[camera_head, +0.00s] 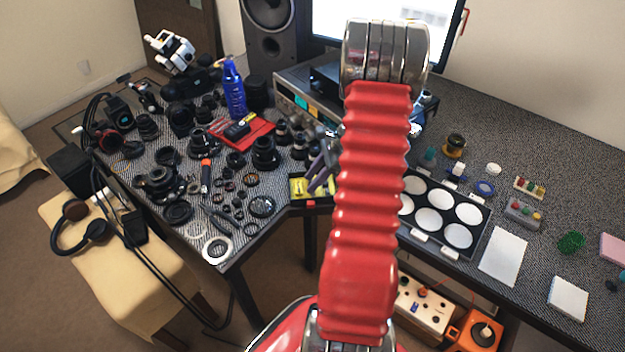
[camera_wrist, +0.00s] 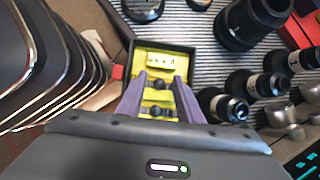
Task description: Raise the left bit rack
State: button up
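A shallow dark-rimmed tray with a yellow inside (camera_head: 299,195) sits at the desk's inner corner; it also shows in the wrist view (camera_wrist: 133,56). In the wrist view, a pale bit rack (camera_wrist: 160,61) with small dark bits lies near the tray's far end. This end seems to be the left side in the head view. Dark round pieces (camera_wrist: 158,86) lie nearer, between the finger lines. My gripper (camera_wrist: 160,78) is open over the tray, its two purple-grey fingers apart with nothing visibly held. In the head view my gripper (camera_head: 318,178) is partly hidden by my red arm.
Several black lenses (camera_head: 265,152) crowd the desk left of the tray; some stand close to its right in the wrist view (camera_wrist: 228,106). A dark panel with white discs (camera_head: 436,221) lies right of my arm. The desk edge is just in front of the tray.

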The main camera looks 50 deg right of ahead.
jog(key=v, duration=1.3)
jog(key=shift+r, duration=0.15)
jog(key=shift+w+a+r+g+h, duration=0.35)
jog(key=shift+w+a+g+h, duration=0.15)
jog(key=shift+a+h, duration=0.15)
jog(key=x, duration=1.3)
jog(key=shift+w+a+f, duration=0.15)
jog(key=shift+f, duration=0.2)
jog(key=shift+c, duration=0.2)
grip_shut()
